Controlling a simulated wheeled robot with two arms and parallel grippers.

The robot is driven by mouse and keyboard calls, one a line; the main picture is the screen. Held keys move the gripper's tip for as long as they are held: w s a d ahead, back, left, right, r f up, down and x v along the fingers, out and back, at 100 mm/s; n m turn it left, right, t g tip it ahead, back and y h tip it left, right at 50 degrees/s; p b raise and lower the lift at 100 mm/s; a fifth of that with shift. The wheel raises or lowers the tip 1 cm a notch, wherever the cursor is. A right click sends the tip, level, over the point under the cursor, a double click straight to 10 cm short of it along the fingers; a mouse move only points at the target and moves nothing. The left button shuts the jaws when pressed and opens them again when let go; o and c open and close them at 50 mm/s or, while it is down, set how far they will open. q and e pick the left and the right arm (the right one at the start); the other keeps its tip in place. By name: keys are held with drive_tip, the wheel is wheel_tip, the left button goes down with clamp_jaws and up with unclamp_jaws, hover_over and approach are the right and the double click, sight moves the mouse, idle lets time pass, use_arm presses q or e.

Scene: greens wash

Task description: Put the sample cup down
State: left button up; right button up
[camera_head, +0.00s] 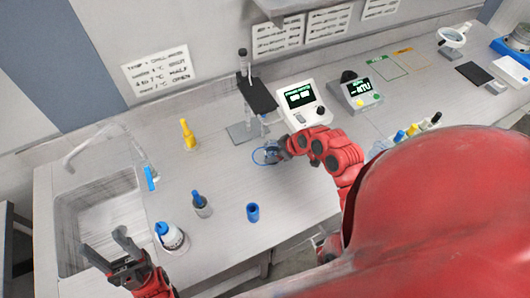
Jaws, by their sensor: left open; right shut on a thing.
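My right gripper (279,150) is low over the middle of the bench, in front of the stand and the white meter. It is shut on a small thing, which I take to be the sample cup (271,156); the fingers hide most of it. A thin blue ring (259,156) shows at its left on the bench. I cannot tell whether the cup touches the bench. My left gripper (122,249) is open and empty at the lower left, in front of the sink.
A stand with a dark clamp (258,96) and a white meter (302,102) are close behind the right gripper. A blue cylinder (252,212), a blue-capped bottle (201,204), a white bottle (171,236) and a yellow bottle (188,134) stand leftward. The sink (97,196) is far left.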

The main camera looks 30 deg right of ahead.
drive_tip(key=shift+w+a, duration=0.15)
drive_tip(key=shift+w, duration=0.25)
drive_tip(key=w+b, duration=0.1)
drive_tip(key=w+a, duration=0.1)
drive_tip(key=shift+w+a+b, duration=0.15)
drive_tip(key=shift+w+b, duration=0.25)
drive_tip(key=shift+w+a+f, duration=0.1)
drive_tip(key=shift+w+f, duration=0.15)
drive_tip(key=shift+f, duration=0.05)
drive_tip(key=shift+s+f+b, duration=0.1)
drive_tip(key=shift+f+b, duration=0.2)
drive_tip(key=shift+b, duration=0.05)
drive_tip(key=shift+s+f, duration=0.1)
drive_tip(key=shift+f, duration=0.2)
drive_tip(key=o, duration=1.5)
drive_tip(key=shift+r, duration=0.1)
drive_tip(key=shift+c, duration=0.2)
